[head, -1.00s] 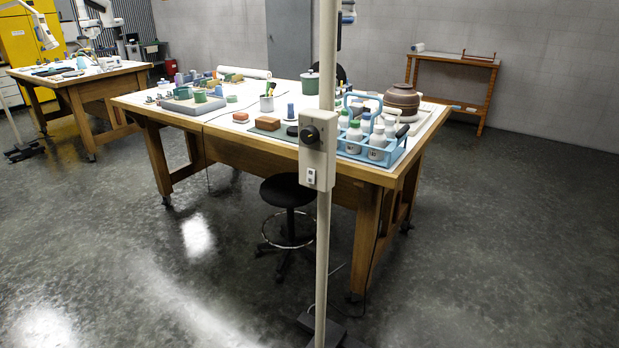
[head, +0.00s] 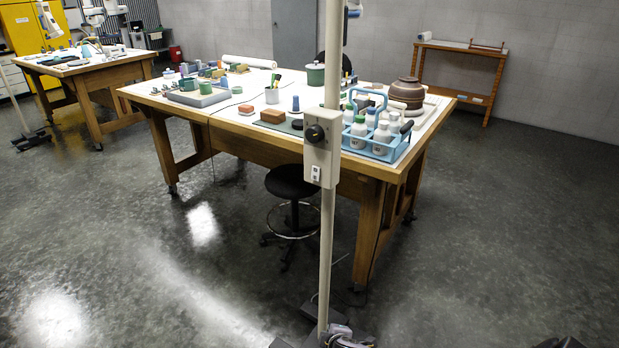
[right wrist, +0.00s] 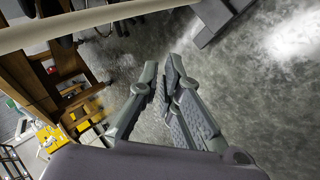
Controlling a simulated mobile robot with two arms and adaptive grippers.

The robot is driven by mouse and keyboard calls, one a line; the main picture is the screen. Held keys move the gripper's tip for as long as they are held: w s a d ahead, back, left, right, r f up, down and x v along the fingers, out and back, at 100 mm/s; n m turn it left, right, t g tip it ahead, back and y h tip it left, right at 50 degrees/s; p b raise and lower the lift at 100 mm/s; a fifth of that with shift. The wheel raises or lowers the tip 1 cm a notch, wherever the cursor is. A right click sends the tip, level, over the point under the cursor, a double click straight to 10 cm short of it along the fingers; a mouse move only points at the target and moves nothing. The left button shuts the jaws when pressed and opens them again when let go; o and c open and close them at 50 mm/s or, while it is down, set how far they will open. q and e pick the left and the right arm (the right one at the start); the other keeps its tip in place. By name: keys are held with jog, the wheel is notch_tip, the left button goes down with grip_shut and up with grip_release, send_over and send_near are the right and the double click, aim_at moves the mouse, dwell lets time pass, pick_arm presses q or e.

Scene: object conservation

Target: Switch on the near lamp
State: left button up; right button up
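The near lamp's pale upright pole (head: 327,240) stands in front of the workbench; its top is cut off, so the lamp head is hidden. A control box (head: 321,148) on the pole carries a round black knob (head: 315,133) and a small white switch plate (head: 315,174). My right gripper (head: 343,337) shows only partly at the bottom edge, low beside the pole's foot. In the right wrist view its fingers (right wrist: 162,75) converge with a narrow, empty gap. The pole (right wrist: 90,22) crosses the upper left there, apart from the fingers. My left gripper is not in view.
A wooden workbench (head: 240,143) with a blue bottle carrier (head: 377,148), pots and blocks stands behind the pole. A black stool (head: 291,182) is tucked at its front. Another bench (head: 85,66) is at the back left.

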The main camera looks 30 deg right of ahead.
aim_at(316, 174)
jog(key=w+r+t, duration=0.1)
jog(key=w+r, duration=0.2)
jog(key=r, duration=0.4)
jog(key=w+r+n+t+h+p, duration=0.1)
jog(key=w+r, duration=0.2)
jog(key=r, duration=0.4)
jog(key=w+r+n+t, duration=0.1)
jog(key=w+r, duration=0.1)
jog(key=r, duration=0.5)
jog(key=shift+w+d+r+t+p, duration=0.1)
jog(key=shift+w+r+t+p, duration=0.2)
jog(key=shift+w+t+p, duration=0.1)
grip_shut()
notch_tip(316, 174, up, 19)
jog(key=a+n+t+h+p, duration=0.1)
jog(key=a+t, duration=0.1)
jog(key=t, duration=0.2)
jog(key=shift+f+h, duration=0.2)
jog(key=shift+h, duration=0.1)
jog(key=d+p+x, duration=0.1)
jog(key=p+x, duration=0.1)
jog(key=x, duration=0.4)
jog(key=s+d+p+x, duration=0.1)
jog(key=p+x, duration=0.1)
jog(key=x, duration=0.4)
jog(key=shift+w+d+f+p, duration=0.25)
jog(key=shift+w+d+p, duration=0.05)
jog(key=shift+d, duration=0.15)
